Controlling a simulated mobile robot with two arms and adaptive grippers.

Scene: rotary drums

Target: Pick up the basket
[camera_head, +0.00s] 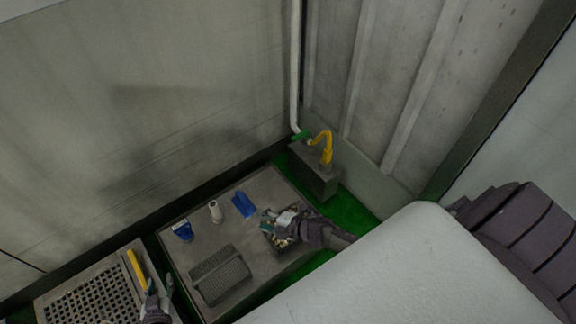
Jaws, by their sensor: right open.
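A small dark basket (272,243) with light-coloured contents sits toward the right side of the grey table. My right gripper (270,222) is open over it, and its fingers and wrist hide much of the basket. I cannot tell whether the fingers touch its rim. My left gripper (160,286) is open and empty at the lower left, near the gap between the table and a perforated grate.
The grey table (180,262) also holds a dark ridged tray (220,275), a blue item (243,205), a white bottle (215,211) and a blue-and-white container (182,230). A yellow-handled object (136,268) lies by the grate (95,297). Walls close off the back.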

